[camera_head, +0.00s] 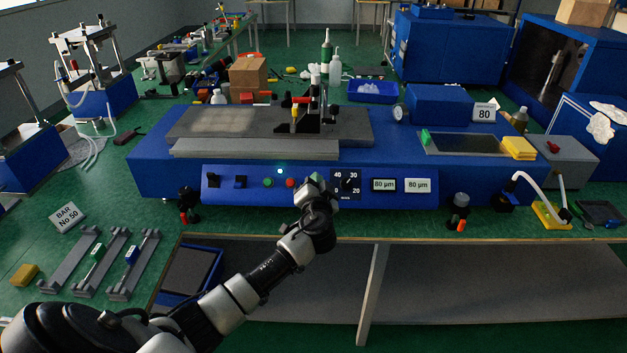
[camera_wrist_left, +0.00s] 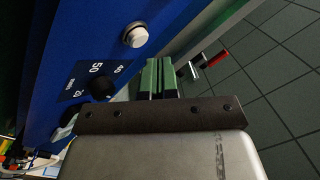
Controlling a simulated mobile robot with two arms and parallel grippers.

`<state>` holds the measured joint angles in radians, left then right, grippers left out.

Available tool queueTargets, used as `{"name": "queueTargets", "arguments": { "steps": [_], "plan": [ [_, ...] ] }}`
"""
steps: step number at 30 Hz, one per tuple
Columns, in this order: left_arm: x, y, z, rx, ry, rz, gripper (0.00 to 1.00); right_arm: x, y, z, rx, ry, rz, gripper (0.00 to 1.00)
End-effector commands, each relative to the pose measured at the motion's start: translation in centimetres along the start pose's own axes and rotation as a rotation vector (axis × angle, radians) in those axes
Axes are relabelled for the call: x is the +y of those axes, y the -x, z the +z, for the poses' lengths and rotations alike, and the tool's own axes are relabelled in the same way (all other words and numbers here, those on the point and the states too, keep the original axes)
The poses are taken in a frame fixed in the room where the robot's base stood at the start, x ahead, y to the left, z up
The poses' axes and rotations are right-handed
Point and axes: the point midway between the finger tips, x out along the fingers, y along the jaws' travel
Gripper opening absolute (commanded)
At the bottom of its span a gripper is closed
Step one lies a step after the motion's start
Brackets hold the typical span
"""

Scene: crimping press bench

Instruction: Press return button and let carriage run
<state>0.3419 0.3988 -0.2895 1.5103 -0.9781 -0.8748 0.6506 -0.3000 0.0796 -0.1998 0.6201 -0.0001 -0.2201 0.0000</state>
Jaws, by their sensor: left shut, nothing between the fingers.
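The blue machine (camera_head: 160,165) has a front panel with a green button (camera_head: 268,182), a red button (camera_head: 290,183) and a lit cyan lamp (camera_head: 281,171). A black dial (camera_head: 347,184) sits to their right. My left gripper (camera_head: 316,181) is at the panel between the red button and the dial. In the left wrist view its green fingers (camera_wrist_left: 160,78) are shut and empty. A pale round button with a metal rim (camera_wrist_left: 134,35) shows beyond the fingertips, apart from them. My right gripper is out of view.
Grey bars (camera_head: 105,262) lie on the green bench at lower left. A small knob (camera_head: 460,200) stands at the machine's front right. The space in front of the panel is otherwise clear.

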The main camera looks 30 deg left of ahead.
Motion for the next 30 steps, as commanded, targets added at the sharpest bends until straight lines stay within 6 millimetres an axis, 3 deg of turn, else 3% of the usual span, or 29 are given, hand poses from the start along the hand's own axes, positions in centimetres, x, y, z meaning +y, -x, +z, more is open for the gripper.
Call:
{"name": "queueTargets", "arguments": {
  "steps": [1,12,30],
  "plan": [
    [-0.5,0.4,-0.6,-0.001,0.001,0.001,0.00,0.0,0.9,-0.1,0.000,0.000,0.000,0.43],
    [-2.3,2.9,-2.2,0.000,0.000,0.001,0.00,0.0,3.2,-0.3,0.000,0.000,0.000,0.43],
    [-2.4,3.2,-2.3,0.000,0.000,0.000,0.00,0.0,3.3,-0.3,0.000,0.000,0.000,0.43]
  ]
}}
